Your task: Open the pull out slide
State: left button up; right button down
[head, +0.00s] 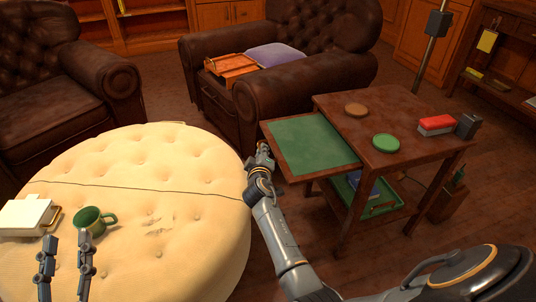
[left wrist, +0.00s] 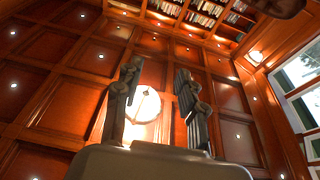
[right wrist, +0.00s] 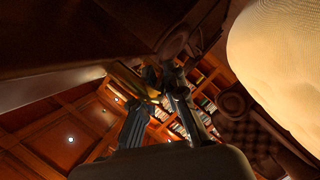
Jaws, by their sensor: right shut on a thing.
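The pull out slide (head: 315,144), a wooden board with a green top, sticks out from the left side of the dark wooden side table (head: 375,118). My right gripper (head: 264,153) is at the slide's outer left edge and is shut on it, at a brass-coloured part (right wrist: 148,90) seen in the right wrist view; the exact grip is dark and partly hidden. My left gripper (head: 67,242) is open and empty over the near left of the cream ottoman, with its fingers apart in the left wrist view (left wrist: 157,90).
A green mug (head: 93,219) and a white box (head: 24,217) are on the cream ottoman (head: 170,165). Coasters (head: 386,143) and a red item (head: 436,124) sit on the table top. A leather armchair (head: 285,98) stands behind, holding a wooden tray (head: 230,68).

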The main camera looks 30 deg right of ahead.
pick_arm(q)
jog(key=shift+s+a+r+t+h, duration=0.2)
jog(key=shift+r+t, duration=0.1)
jog(key=shift+r, duration=0.25)
jog(key=shift+s+a+r+t+h, duration=0.1)
jog(key=shift+a+r+t+h, duration=0.15)
jog(key=shift+r, duration=0.3)
pick_arm(e)
jog(key=shift+w+a, duration=0.2)
jog(key=shift+a, duration=0.85)
jog(key=c, duration=1.4)
grip_release()
jog(key=shift+r, duration=0.1)
notch_tip(320, 180, up, 10)
jog(key=shift+f, duration=0.1)
